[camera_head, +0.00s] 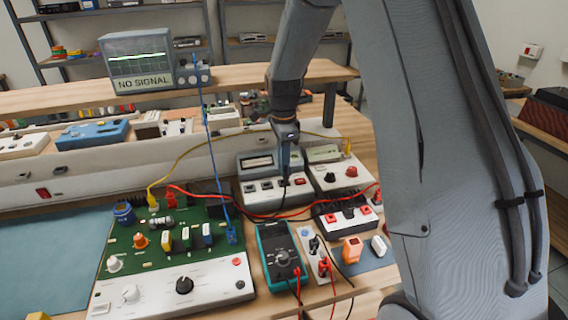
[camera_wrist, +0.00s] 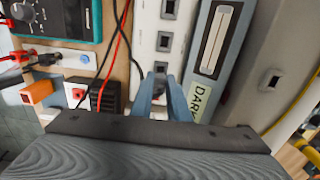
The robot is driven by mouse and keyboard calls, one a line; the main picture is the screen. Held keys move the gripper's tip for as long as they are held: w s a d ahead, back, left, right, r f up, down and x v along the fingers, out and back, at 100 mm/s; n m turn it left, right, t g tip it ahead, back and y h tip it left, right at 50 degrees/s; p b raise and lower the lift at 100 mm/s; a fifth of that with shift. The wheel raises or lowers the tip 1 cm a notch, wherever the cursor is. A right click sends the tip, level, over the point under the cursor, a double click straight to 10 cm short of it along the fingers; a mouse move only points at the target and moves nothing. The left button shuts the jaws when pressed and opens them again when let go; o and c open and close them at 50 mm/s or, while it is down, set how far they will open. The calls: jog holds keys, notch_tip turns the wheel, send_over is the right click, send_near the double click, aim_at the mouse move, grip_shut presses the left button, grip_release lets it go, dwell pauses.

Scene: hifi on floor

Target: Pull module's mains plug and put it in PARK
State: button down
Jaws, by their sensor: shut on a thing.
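My gripper (camera_head: 285,172) reaches down over the white socket strip (camera_head: 262,192) near the middle of the bench. In the wrist view its blue-grey fingers (camera_wrist: 158,88) are closed together at the lower end of that strip (camera_wrist: 146,25). They hold a small dark thing, apparently the mains plug, mostly hidden between them; I cannot tell whether it is seated or lifted. Several dark sockets show in the strip beyond the fingers. A label (camera_wrist: 203,99), reading like PARK, is on the grey-blue slotted box (camera_wrist: 232,70) beside the fingers.
A teal multimeter (camera_head: 281,252) and an orange block (camera_head: 352,249) stand in front. A green circuit board (camera_head: 130,262) lies at left. Red and black leads cross the bench close to the strip. A rail (camera_head: 110,160) with outlets runs behind.

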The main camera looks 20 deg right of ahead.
jog(key=shift+a, duration=0.35)
dwell(0.5)
jog(key=shift+f, duration=0.95)
dwell(1.3)
jog(key=c, duration=1.6)
grip_release()
notch_tip(320, 180, up, 13)
jog(key=shift+f+p, duration=0.1)
jog(key=shift+p, duration=0.65)
